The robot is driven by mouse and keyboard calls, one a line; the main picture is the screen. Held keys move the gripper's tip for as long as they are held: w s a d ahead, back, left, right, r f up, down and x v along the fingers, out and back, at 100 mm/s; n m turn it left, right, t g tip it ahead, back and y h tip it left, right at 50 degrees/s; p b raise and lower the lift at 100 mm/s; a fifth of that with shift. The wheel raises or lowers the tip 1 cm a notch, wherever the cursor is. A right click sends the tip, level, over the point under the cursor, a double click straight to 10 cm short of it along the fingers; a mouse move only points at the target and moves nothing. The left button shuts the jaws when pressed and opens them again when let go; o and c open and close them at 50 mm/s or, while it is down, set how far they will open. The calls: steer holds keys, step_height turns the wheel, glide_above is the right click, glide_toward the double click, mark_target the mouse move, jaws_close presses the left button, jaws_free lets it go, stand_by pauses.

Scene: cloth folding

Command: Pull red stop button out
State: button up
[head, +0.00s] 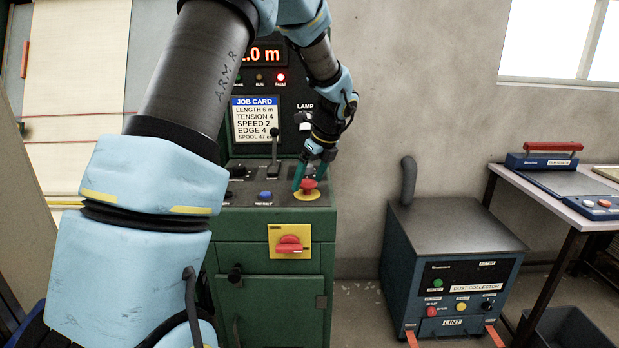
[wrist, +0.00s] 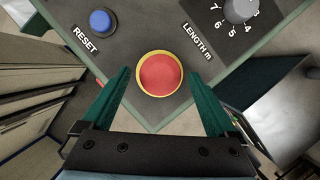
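The red stop button (head: 309,184) is a mushroom head on a yellow ring, at the front right corner of the green machine's sloping panel (head: 240,193). In the wrist view the red button (wrist: 160,74) is centred between the fingertips. My gripper (head: 312,175) is open, with its green fingers pointing down at the button, one on each side. In the wrist view my gripper (wrist: 159,78) shows gaps between each finger and the red head. I cannot tell exactly how far the fingertips are above the panel.
A blue RESET button (wrist: 100,21) and a grey LENGTH knob (wrist: 241,9) are near the red button. A lever (head: 274,150) stands behind on the panel. A red switch on a yellow plate (head: 290,243) is on the front. A dust collector (head: 450,262) stands right.

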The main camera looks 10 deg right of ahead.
jaws_close()
stand_by(0.6)
